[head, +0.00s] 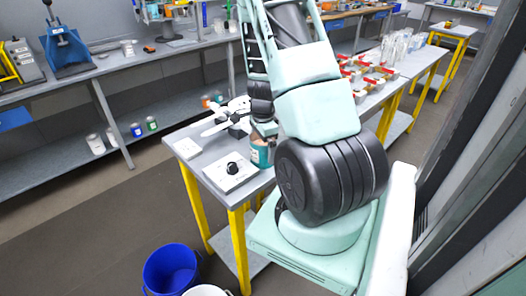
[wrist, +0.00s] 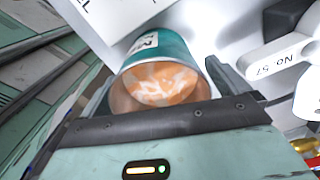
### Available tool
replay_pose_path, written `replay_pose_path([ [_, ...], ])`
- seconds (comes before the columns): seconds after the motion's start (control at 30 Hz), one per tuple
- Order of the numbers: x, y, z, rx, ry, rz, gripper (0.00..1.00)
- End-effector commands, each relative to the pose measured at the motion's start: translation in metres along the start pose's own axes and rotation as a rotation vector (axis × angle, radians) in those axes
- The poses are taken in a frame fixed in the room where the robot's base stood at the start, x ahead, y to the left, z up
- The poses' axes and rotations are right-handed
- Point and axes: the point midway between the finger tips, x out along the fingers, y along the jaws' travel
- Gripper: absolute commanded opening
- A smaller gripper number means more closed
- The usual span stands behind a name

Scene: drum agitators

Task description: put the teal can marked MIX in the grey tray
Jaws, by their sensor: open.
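The teal can (head: 261,154) stands near the right edge of the near grey table, partly hidden by my arm. In the wrist view the teal can (wrist: 178,48) shows its open top, with orange and white contents and part of a white label. My gripper (wrist: 160,80) is open, with one finger on either side of the can. The can sits between the fingers; I cannot tell whether they touch it. In the head view my gripper (head: 264,130) is at the can's top, mostly behind my arm. I cannot make out a grey tray.
A white plate with a black knob (head: 232,168) and a white-bladed agitator (head: 232,114) are close to the can. Red-handled items (head: 362,70) stand farther along the tables. A blue bucket (head: 170,268) is on the floor.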

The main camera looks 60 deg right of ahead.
Motion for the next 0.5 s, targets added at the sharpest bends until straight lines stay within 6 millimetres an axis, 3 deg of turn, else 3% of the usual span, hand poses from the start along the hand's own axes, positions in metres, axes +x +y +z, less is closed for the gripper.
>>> replay_pose_path([
  [0.07,-0.0002,-0.0002,0.0,0.0,0.0,0.0,1.0],
  [0.1,-0.0003,-0.0002,0.0,0.0,0.0,0.0,0.94],
  [0.3,-0.0005,-0.0002,0.0,0.0,0.0,0.0,0.41],
  [0.37,-0.0009,-0.0004,-0.0001,0.0,0.0,-0.001,0.36],
  [0.5,-0.001,-0.0004,-0.0001,0.0,0.0,-0.001,0.36],
])
